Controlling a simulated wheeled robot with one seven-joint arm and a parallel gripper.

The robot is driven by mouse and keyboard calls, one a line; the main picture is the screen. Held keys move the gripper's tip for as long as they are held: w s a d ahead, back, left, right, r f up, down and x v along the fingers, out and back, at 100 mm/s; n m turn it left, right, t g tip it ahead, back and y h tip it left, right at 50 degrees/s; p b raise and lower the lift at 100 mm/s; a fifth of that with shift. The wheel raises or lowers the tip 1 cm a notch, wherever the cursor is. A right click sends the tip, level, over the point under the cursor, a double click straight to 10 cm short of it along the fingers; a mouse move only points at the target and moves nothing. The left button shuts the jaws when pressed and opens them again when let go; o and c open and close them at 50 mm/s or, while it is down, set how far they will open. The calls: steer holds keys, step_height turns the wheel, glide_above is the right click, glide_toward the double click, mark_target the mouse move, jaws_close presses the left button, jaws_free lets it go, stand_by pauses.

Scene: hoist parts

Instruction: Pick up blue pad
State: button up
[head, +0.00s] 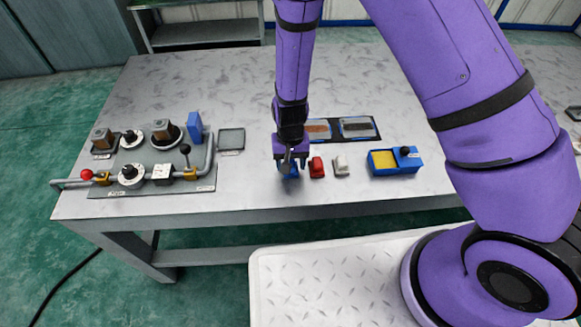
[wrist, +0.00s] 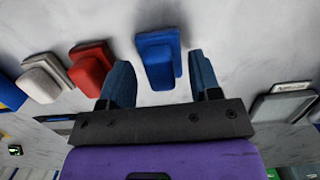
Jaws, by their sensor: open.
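The blue pad (wrist: 158,58) lies on the grey table, a flat blue base with a raised block on it. In the wrist view it sits between and just beyond the fingers of my gripper (wrist: 161,82), which are spread apart and do not visibly touch it. In the head view my gripper (head: 290,160) points down over the blue pad (head: 290,172), which is partly hidden behind the fingers. My gripper is open and empty.
A red pad (head: 316,167) and a white pad (head: 341,165) lie just right of the blue one. A blue box with a yellow top (head: 384,160) stands further right. A grey square tray (head: 231,140) and a valve panel (head: 150,185) are at left.

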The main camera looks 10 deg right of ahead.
steer(key=shift+f, duration=0.25)
steer(key=c, duration=0.7)
steer(key=shift+r, duration=0.1)
steer(key=shift+c, duration=0.2)
